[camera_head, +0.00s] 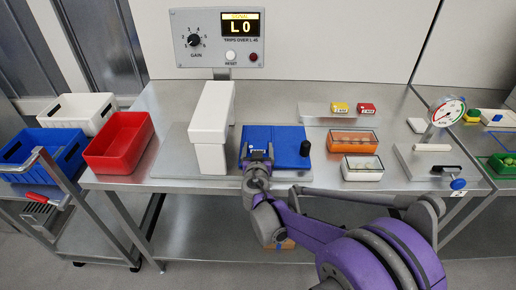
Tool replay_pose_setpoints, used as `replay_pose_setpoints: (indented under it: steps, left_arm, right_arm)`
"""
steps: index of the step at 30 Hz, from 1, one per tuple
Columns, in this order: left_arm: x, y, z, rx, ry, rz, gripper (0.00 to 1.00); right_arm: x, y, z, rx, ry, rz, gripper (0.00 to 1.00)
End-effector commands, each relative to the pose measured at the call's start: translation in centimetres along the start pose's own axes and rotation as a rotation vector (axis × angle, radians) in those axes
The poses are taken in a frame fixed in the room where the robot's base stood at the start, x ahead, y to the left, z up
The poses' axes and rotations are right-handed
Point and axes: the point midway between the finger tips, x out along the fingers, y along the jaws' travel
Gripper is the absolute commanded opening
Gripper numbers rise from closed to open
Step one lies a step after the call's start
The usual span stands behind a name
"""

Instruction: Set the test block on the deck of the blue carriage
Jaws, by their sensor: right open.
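The blue carriage (287,138) is a flat blue slab with a black knob (305,148) at its right end. It sits on the steel table beside a white arch-like housing (212,115). My right gripper (257,158) is open over the carriage's front left part. Its wrist hides some of the front edge, and I cannot tell whether it touches. A small pale patch (247,152) shows beside the fingers; what it is, is too small to tell. I cannot pick out the test block for certain. My left gripper is out of view.
A control box (217,45) reading "L0" stands behind. Yellow (340,107) and red (366,108) packets lie at the back right. Two clear-lidded boxes (352,141) (362,168) and a dial gauge (448,112) stand right. A red bin (119,142) is left.

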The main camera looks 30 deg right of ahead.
Motion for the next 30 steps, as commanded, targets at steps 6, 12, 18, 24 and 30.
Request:
replay_pose_setpoints:
  steps: [6,12,18,24,30]
  left_arm:
    - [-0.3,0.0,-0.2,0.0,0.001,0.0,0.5]
    - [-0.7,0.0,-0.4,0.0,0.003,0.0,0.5]
    - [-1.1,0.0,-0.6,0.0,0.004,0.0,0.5]
    - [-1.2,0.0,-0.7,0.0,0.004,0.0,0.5]
    - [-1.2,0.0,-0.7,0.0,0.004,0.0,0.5]
  right_arm:
    - [-1.9,0.0,-0.5,-0.001,0.001,-0.001,1.0]
    - [-6.3,-0.1,-0.4,0.0,0.001,-0.003,1.0]
    - [-10.1,-0.1,-0.4,-0.001,0.001,-0.003,1.0]
    - [-11.9,-0.1,-0.4,-0.001,0.001,-0.001,1.0]
    - [-12.4,0.5,-0.1,-0.01,-0.022,0.012,1.0]
